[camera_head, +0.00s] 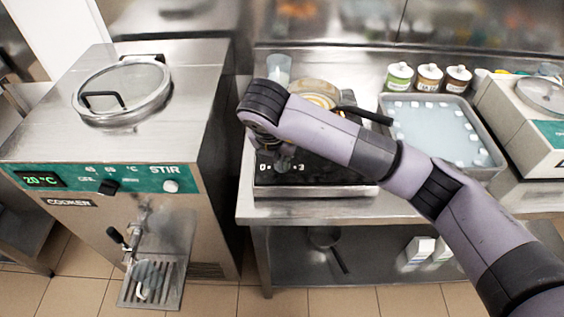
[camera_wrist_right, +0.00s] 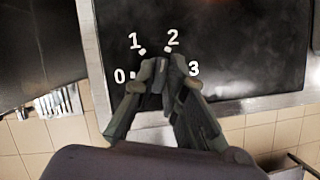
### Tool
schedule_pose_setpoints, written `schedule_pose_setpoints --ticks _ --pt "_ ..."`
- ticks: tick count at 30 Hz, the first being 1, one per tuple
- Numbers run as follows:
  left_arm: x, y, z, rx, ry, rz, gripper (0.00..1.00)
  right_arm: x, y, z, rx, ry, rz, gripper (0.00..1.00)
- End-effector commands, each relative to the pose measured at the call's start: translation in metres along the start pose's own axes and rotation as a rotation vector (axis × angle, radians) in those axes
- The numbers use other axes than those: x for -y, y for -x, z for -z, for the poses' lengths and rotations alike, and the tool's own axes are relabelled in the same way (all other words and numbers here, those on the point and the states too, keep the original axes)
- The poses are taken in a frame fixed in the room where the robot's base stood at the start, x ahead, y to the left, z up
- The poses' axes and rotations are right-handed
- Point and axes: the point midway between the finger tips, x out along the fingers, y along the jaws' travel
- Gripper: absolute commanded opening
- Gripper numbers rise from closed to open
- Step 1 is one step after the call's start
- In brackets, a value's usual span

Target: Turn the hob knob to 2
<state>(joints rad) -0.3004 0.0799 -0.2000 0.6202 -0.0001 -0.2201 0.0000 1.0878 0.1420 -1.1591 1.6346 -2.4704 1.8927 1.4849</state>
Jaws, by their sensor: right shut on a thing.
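The black hob (camera_head: 330,174) sits on the steel table, and its top also shows in the right wrist view (camera_wrist_right: 240,45). White marks 0, 1, 2 and 3 stand in an arc around the hob knob (camera_wrist_right: 157,76). My right gripper (camera_wrist_right: 162,72) is shut on the knob, with one finger on each side. The fingers hide most of the knob, so I cannot tell which number it points to. In the head view my right gripper (camera_head: 281,160) is over the hob's front left part, partly hidden by my arm. My left gripper is not in view.
A pan (camera_head: 316,93) with a black handle (camera_head: 364,115) is on the hob behind my arm. A clear cup (camera_head: 279,68) stands at the back left. A steel tray (camera_head: 491,157) and several jars (camera_head: 429,77) are to the right. The cooker (camera_head: 45,133) stands to the left.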

Motion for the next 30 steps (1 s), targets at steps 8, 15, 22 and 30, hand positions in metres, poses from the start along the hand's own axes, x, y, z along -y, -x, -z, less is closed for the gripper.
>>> schedule_pose_setpoints --ticks 8,15,22,30 --pt "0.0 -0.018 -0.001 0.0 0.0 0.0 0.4 -0.001 -0.002 0.001 0.0 -0.138 0.056 0.0" --pt "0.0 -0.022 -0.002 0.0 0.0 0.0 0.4 -0.001 -0.001 0.0 -0.001 -0.19 0.078 0.0" --pt "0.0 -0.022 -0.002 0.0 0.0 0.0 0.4 -0.002 0.0 0.0 -0.002 -0.199 0.082 0.0" --pt "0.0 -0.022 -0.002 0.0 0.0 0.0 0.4 -0.002 0.0 0.0 -0.003 -0.198 0.081 0.14"
